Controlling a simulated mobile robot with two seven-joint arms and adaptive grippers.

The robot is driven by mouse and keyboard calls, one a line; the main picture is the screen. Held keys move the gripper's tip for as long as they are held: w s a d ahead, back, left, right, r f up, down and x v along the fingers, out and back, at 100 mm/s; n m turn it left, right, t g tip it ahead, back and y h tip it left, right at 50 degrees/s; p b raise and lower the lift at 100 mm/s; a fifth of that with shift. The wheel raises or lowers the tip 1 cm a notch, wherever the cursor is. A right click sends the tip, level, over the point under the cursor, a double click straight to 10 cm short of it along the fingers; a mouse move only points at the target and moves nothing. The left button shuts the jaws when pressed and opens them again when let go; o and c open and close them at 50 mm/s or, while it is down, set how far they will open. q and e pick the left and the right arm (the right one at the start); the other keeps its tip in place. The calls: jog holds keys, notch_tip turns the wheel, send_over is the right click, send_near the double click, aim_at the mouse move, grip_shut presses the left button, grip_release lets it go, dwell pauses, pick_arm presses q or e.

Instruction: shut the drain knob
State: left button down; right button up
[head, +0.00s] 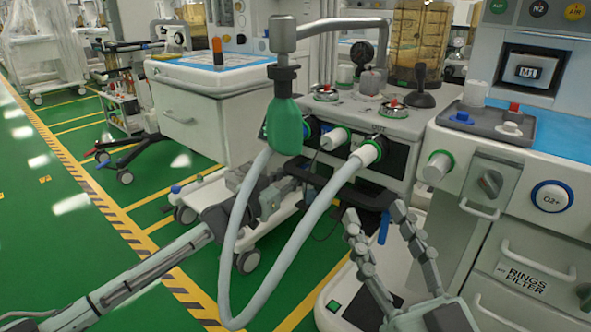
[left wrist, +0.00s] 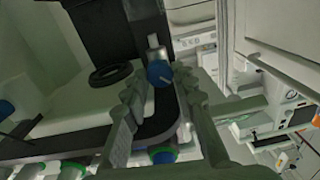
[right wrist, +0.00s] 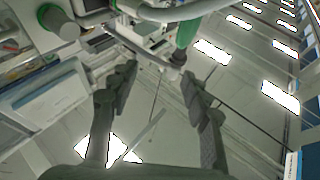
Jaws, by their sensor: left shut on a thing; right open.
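The drain knob (left wrist: 158,73) is a small blue knob on a short metal stem, seen in the left wrist view between my left fingertips. My left gripper (left wrist: 157,82) is shut on it, one finger on each side. In the head view my left gripper (head: 294,178) is low at the front of the middle cart, partly behind the grey hoses, and the knob is hidden there. My right gripper (head: 376,212) is open and empty in front of the cart; its spread fingers also show in the right wrist view (right wrist: 160,78).
Grey looped hoses (head: 236,245) and a green bag (head: 284,125) hang in front of the middle cart (head: 408,122). A blue lever (head: 384,228) hangs under its black rail. A drawer cart (head: 540,235) stands close on the right. Green floor (head: 60,235) is free at left.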

pick_arm(q)
jog(key=m+p, duration=0.1)
jog(key=m, duration=0.3)
jog(key=shift+p, duration=0.3)
pick_arm(e)
jog(key=w+d+f+g+h, duration=0.2)
jog(key=d+f+g+h, duration=0.1)
jog(key=f, duration=0.6)
jog(key=shift+f+g, duration=0.35)
jog(key=shift+g, duration=0.55)
pick_arm(q)
jog(key=c, duration=1.2)
grip_release()
jog(key=v, duration=1.2)
jog(key=shift+f, duration=0.1)
